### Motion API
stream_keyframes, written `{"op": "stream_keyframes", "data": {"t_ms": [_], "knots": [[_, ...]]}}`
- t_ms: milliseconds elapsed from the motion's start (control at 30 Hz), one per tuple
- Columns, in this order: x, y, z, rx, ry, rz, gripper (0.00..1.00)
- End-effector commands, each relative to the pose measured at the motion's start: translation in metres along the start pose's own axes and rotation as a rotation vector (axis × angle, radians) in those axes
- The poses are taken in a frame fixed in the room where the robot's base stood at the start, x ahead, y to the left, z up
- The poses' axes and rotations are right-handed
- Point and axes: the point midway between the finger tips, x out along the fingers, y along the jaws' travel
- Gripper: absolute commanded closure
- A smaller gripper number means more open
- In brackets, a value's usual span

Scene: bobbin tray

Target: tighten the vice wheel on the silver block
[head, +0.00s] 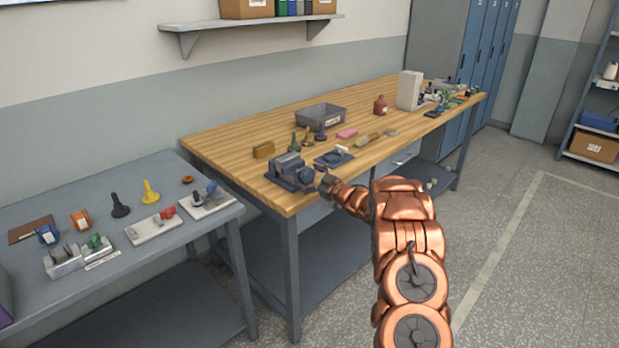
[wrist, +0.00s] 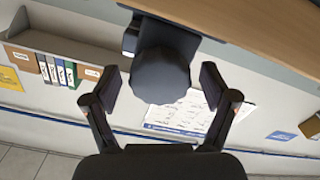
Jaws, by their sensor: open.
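The grey-blue vice (head: 288,174) stands on the near left corner of the wooden workbench. My gripper (head: 327,184) is at the vice's right side, by the bench's front edge. In the wrist view, the dark round vice wheel (wrist: 161,78) sits between the two spread fingers of my gripper (wrist: 160,88), with a visible gap on each side. The gripper is open and holds nothing. I cannot clearly make out the silver block in the vice jaws. In the head view the wheel is hidden or too small to tell.
A grey side table (head: 110,262) with several small parts is at left. The floor at right is clear.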

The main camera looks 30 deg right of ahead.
Motion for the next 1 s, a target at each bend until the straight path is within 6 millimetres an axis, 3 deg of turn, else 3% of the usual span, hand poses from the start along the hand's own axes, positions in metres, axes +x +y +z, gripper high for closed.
{"op": "stream_keyframes", "data": {"t_ms": [167, 333, 800, 1000], "knots": [[-0.002, 0.000, 0.000, 0.000, 0.000, 0.000, 0.15], [-0.015, 0.000, 0.000, 0.001, -0.002, 0.000, 0.15], [-0.096, 0.001, 0.001, 0.002, -0.003, 0.003, 0.15], [-0.116, 0.001, 0.000, -0.001, -0.001, 0.001, 0.15]]}}
